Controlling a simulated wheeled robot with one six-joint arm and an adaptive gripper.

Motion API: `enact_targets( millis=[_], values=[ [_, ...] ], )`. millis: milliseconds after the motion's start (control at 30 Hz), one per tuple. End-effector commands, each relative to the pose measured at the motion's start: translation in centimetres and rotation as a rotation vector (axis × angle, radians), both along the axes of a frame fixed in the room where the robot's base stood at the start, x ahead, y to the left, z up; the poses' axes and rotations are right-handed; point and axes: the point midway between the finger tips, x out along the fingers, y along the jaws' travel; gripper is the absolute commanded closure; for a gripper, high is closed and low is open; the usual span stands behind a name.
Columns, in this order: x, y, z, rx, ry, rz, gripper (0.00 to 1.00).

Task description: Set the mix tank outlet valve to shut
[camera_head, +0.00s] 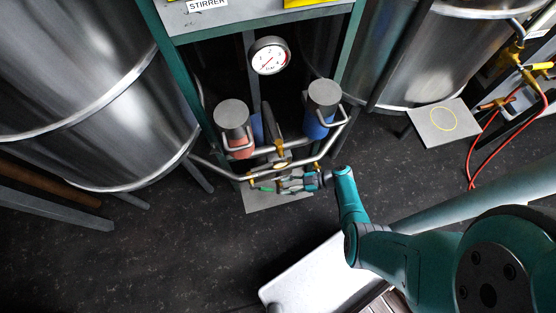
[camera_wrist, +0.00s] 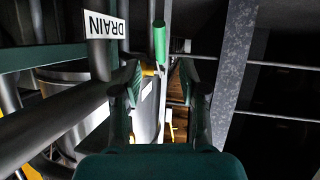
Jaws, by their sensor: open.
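My gripper (camera_head: 284,184) is at the low pipework between the two tanks, above a grey plate on the floor. In the wrist view my gripper (camera_wrist: 161,72) is open, one finger on each side, with nothing clearly held between them. A green valve handle (camera_wrist: 160,42) stands upright ahead of the gap between the fingers, with a yellow part below it. In the head view a small green handle (camera_head: 263,189) shows just left of the fingertips. I cannot read a label naming the mix tank outlet valve. Whether a finger touches the handle is unclear.
A white DRAIN label (camera_wrist: 104,25) is left of the green handle. Steel pipes (camera_head: 270,151), two capped cylinders (camera_head: 232,115) and a gauge (camera_head: 269,56) stand close above my gripper. A steel tank (camera_head: 90,90) is at left. Dark floor (camera_head: 160,250) is open in front.

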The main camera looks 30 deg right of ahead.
Motion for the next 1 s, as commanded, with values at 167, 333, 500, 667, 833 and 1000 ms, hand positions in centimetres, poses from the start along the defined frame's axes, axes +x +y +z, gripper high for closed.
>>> enact_targets(
  millis=[167, 333, 500, 667, 833, 1000],
  values=[
    [-1.3, -2.4, 1.1, -0.001, -0.001, -0.003, 0.58],
    [-2.2, -3.7, 1.7, -0.001, 0.000, -0.002, 0.58],
    [-2.5, -4.2, 2.0, 0.000, 0.001, 0.000, 0.58],
    [-2.5, -4.2, 2.0, 0.000, 0.000, 0.001, 0.58],
    [-2.5, -4.2, 2.0, 0.000, 0.000, 0.001, 0.78],
    [-2.5, -4.3, 2.0, -0.001, 0.007, 0.000, 1.00]
  ],
)
